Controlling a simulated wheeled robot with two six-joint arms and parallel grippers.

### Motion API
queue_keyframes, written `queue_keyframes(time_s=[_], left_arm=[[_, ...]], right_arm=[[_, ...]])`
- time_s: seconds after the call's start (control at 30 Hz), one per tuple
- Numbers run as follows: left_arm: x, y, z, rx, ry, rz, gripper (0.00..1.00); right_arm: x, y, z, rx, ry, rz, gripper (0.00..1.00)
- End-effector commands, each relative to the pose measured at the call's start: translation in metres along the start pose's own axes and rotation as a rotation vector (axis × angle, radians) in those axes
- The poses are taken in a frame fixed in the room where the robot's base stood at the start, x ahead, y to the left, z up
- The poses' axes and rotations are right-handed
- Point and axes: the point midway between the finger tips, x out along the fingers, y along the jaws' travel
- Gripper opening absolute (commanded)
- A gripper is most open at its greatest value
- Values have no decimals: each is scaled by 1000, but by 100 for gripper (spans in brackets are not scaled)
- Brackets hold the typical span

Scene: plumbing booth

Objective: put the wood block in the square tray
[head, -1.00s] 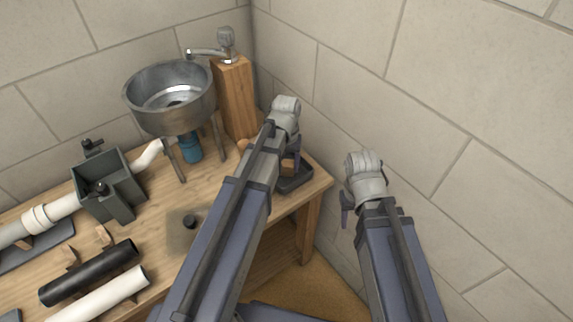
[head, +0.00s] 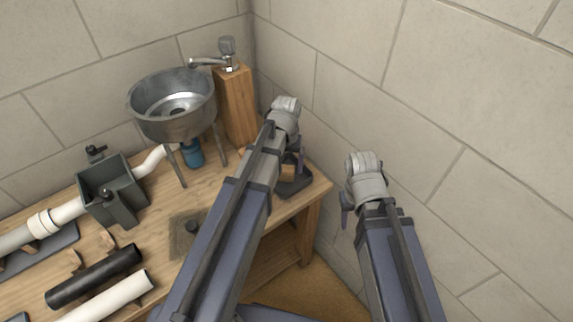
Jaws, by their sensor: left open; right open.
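The dark square tray (head: 296,186) sits at the right end of the wooden bench, partly hidden by my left arm. A small wood block (head: 288,172) shows in the tray area just below my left gripper (head: 292,168). The arm hides part of the block, and I cannot tell whether it rests on the tray floor. My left gripper is open, its fingers mostly hidden behind its wrist. My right gripper (head: 346,208) is open and empty, out past the bench's right edge, near the wall.
A metal basin (head: 172,100) on legs stands at the back, beside a wooden post with a tap (head: 236,105). Black pipe (head: 95,275) and white pipe (head: 110,298) lie in front. Block walls close in behind and right.

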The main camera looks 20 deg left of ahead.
Motion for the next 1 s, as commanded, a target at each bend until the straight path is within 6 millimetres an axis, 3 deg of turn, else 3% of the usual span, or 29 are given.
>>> queue_keyframes(time_s=[0.03,0.5,0.83,0.93,1.0], left_arm=[[-14,0,0,0,0,0,92],[-86,0,0,0,0,0,92],[-98,0,1,2,0,0,92],[-98,13,19,46,-4,-9,92],[-98,32,46,119,-10,-24,92]], right_arm=[[-14,1,1,0,0,0,50],[-85,8,5,0,0,0,50],[-98,9,6,0,0,0,50],[-97,9,6,0,0,0,50],[-97,9,6,0,0,0,50]])
